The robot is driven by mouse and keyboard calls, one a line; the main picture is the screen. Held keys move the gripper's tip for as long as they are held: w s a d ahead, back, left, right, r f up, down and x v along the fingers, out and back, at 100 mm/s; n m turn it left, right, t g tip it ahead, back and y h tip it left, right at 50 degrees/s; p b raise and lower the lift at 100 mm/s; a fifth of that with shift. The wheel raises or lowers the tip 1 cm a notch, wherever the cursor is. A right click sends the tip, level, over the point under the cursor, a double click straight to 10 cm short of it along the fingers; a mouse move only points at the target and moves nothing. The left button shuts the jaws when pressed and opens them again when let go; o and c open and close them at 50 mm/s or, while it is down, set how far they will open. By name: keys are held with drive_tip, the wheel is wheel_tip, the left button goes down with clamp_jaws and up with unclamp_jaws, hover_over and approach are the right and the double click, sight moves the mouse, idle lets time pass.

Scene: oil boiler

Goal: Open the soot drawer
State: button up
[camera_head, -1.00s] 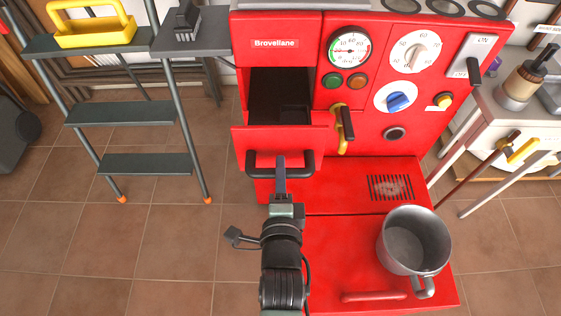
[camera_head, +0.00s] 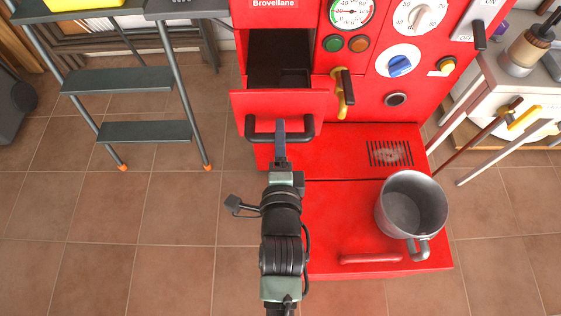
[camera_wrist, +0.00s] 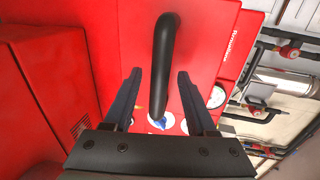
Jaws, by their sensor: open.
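The soot drawer (camera_head: 283,103) is the red drawer at the upper left of the red boiler. It stands pulled out, and its dark inside (camera_head: 278,68) shows from above. Its black bar handle (camera_head: 251,127) is on the drawer front; it also shows in the wrist view (camera_wrist: 165,60). My gripper (camera_head: 280,130) is at the handle's middle. In the wrist view my gripper (camera_wrist: 158,90) is open, with one dark finger on each side of the handle bar. I cannot tell whether either finger touches the bar.
A grey metal pot (camera_head: 411,205) stands on the boiler's low red ledge at the right. A yellow and black lever (camera_head: 345,90) sticks out just right of the drawer. A step ladder (camera_head: 140,131) stands at the left. The tiled floor between ladder and boiler is clear.

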drive_tip(key=p+v, duration=0.2)
drive_tip(key=v, duration=1)
drive_tip(key=shift+r, duration=0.1)
